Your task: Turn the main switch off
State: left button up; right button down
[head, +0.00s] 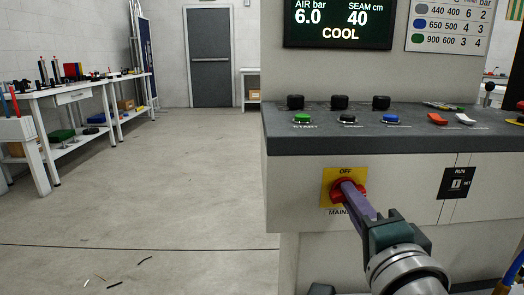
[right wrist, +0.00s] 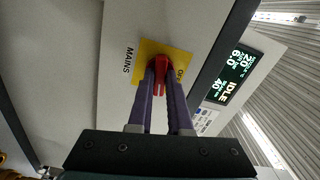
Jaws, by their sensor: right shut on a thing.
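The main switch is a red rotary knob (head: 335,194) on a yellow plate (head: 330,178). The plate sits on the pale front panel, with OFF above the knob and MAINS lettering below it. My right gripper (head: 348,188) comes from the lower right and its purple fingers cover much of the knob. In the right wrist view the fingers (right wrist: 160,75) lie on either side of the red knob (right wrist: 160,77), shut on its grip. The knob's exact angle is hard to read behind the fingers. My left gripper is not in view.
Above the switch, a dark console ledge (head: 400,143) juts out, carrying black knobs, push buttons and red and white rockers. A RUN key switch plate (head: 457,183) is to the right. A display (head: 340,22) reads COOL. Open floor (head: 170,190) lies left.

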jog(key=n+p, duration=0.2)
jog(key=n, duration=0.5)
jog(key=shift+n, duration=0.3)
jog(key=c, duration=1)
grip_release()
jog(key=shift+c, duration=0.2)
